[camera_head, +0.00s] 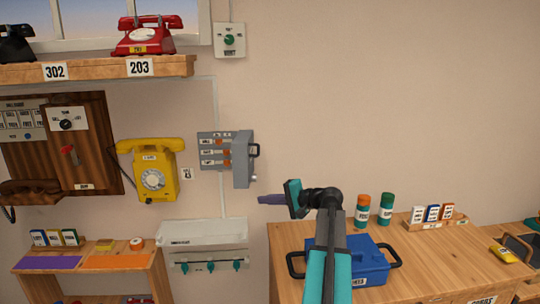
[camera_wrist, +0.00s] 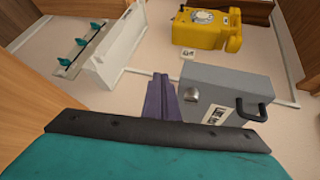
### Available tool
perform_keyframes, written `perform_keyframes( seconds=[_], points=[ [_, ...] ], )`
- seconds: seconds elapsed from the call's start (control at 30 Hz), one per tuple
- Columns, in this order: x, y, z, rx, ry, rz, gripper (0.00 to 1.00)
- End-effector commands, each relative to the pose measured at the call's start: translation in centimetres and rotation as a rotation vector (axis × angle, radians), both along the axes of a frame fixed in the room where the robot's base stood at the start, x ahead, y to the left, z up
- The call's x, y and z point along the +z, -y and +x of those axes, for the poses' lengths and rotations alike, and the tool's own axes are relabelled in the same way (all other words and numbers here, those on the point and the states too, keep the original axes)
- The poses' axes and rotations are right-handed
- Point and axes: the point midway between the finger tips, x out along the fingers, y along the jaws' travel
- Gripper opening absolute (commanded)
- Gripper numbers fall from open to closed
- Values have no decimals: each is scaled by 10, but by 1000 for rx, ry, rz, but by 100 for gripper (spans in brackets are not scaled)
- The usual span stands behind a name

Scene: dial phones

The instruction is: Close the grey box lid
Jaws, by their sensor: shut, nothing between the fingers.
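The grey box (camera_head: 212,151) is mounted on the wall, its labelled rows with orange parts exposed. Its grey lid (camera_head: 243,160) stands open at the box's right side, with a black handle on it. In the wrist view the lid (camera_wrist: 225,85) shows a white label and the black handle (camera_wrist: 255,108). My gripper (camera_head: 262,199) has purple fingers, shut and empty, pointing left, just below and right of the lid in the head view. In the wrist view the fingers (camera_wrist: 161,84) appear beside the lid's left edge; whether they touch it I cannot tell.
A yellow phone (camera_head: 155,170) hangs left of the box. A white wall unit with teal hooks (camera_head: 205,235) is below it. A wooden table (camera_head: 440,255) at right bears a blue case (camera_head: 370,262) and two bottles (camera_head: 374,210). The wall right of the lid is bare.

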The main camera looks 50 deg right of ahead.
Motion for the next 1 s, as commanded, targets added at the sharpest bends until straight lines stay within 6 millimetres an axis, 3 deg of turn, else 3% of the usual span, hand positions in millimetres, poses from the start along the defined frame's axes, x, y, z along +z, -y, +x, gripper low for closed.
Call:
perform_keyframes(
  seconds=[0.03,0.2,0.4,0.57,1.0],
  points=[
    [25,19,-12,-27,39,-2,0],
    [99,61,-52,-92,157,-4,0],
    [156,85,-87,-132,246,-11,0],
    [171,89,-97,-141,270,-13,0],
    [171,89,-94,-140,271,-12,0]
  ],
)
